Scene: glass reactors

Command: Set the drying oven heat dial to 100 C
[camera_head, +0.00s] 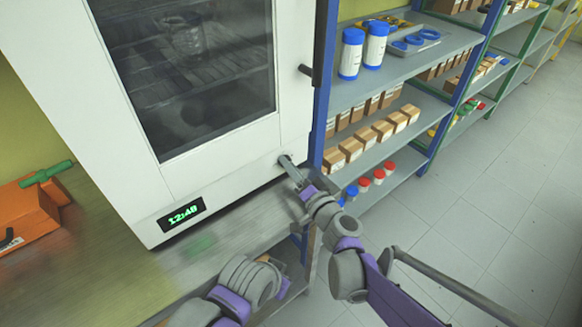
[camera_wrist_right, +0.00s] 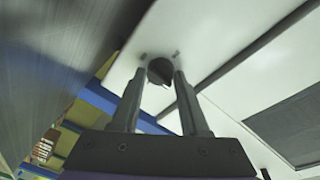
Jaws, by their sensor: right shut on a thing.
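The white drying oven (camera_head: 140,190) stands on the bench, with a dark glass door and a green lit display (camera_head: 182,214) that reads about 12:48. The heat dial (camera_wrist_right: 160,70) is a small dark round knob at the oven's lower right front corner. My right gripper (camera_head: 287,163) is at that corner, and its fingers hide most of the dial in the head view. In the wrist view my right gripper (camera_wrist_right: 160,82) has one finger on each side of the dial, shut on it. The dial's marks are too small to read. My left gripper is not in view.
A blue-posted shelf (camera_head: 415,68) with white bottles, small boxes and red-capped jars stands close to the oven's right side. An orange device (camera_head: 25,215) with a green handle sits on the bench (camera_head: 110,270) at left. The tiled floor at right is clear.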

